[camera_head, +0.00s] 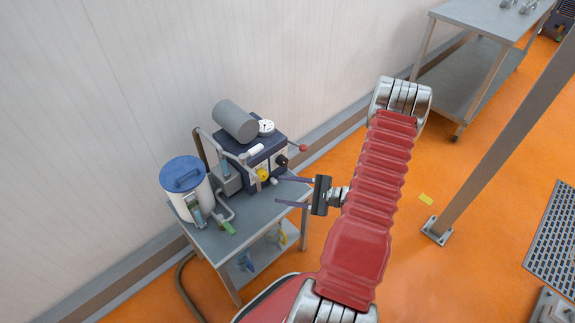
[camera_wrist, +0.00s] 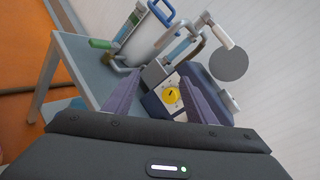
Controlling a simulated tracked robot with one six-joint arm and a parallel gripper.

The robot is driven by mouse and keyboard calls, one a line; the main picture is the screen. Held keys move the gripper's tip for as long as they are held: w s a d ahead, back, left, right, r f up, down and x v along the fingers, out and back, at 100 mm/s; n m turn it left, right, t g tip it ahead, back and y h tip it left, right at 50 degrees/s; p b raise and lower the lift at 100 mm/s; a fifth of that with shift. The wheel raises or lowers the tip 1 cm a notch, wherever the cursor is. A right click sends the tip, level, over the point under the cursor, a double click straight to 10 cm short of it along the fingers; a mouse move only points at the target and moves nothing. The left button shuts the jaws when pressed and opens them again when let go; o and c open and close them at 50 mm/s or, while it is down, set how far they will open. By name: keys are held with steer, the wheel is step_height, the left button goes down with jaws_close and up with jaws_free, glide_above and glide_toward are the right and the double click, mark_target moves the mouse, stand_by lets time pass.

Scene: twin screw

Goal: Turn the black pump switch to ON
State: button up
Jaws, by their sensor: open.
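The pump unit is a dark blue box (camera_head: 257,150) with a grey cylinder on top, standing on a small grey cart. A small black knob (camera_head: 281,161), which looks like the pump switch, sits on a light plate on its front face. A yellow dial (camera_head: 263,174) is lower left of it; the dial also shows between my fingers in the wrist view (camera_wrist: 171,96). My gripper (camera_head: 278,190) is open and empty, in front of the box and below the black knob in the picture, apparently apart from it. I cannot make out the black knob in the wrist view.
A white canister with a blue lid (camera_head: 185,182) and pipes stand left of the box on the cart (camera_head: 212,240). A red-ball lever (camera_head: 303,148) sticks out at the box's right. A steel post (camera_head: 500,140) and metal table (camera_head: 480,20) stand right.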

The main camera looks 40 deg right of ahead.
mark_target(285, 164)
steer(key=s+d+f+m+t+h, duration=0.1)
steer(key=d+f+m+t+h, duration=0.3)
steer(key=d, duration=0.7)
step_height(285, 164, down, 2)
steer(key=h, duration=0.4)
steer(key=shift+s+d+f+m, duration=0.15)
steer(key=shift+s+m, duration=0.15)
steer(key=shift+m, duration=0.1)
steer(key=shift+w, duration=0.1)
steer(key=w, duration=1.3)
steer(key=shift+w+a, duration=0.2)
steer(key=shift+w, duration=0.15)
